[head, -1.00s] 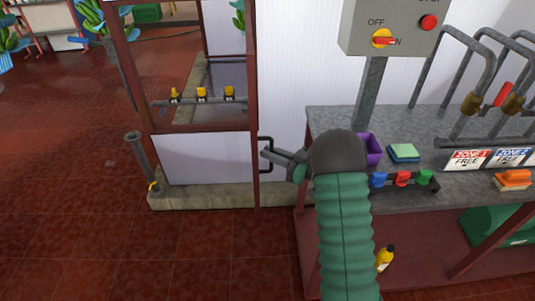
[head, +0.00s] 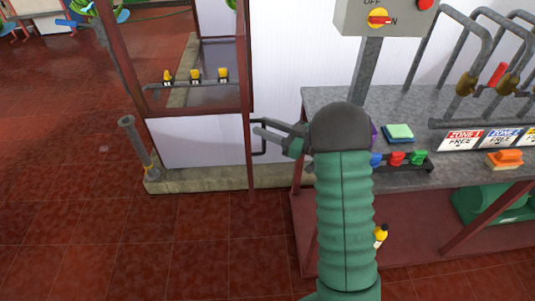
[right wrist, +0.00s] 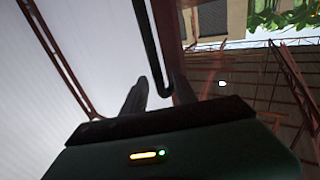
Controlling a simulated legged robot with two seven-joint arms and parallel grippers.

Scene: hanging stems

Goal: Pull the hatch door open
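The hatch door, a red-framed panel with a white lower part (head: 200,141), stands left of the bench in the head view and looks shut. Its black bar handle (head: 264,151) is on the right frame post. My right gripper (head: 258,131) is at the handle, its two grey fingers apart. In the right wrist view the handle (right wrist: 148,40) runs down to between the fingertips of my right gripper (right wrist: 160,88). Whether the fingers touch it is unclear. My left gripper is not in view.
A grey bench (head: 330,100) with pipes, zone signs and coloured blocks stands right of the door. A switch box (head: 385,18) is above it. A grey pipe post (head: 137,145) stands at the door's left. The red tiled floor (head: 130,240) in front is clear.

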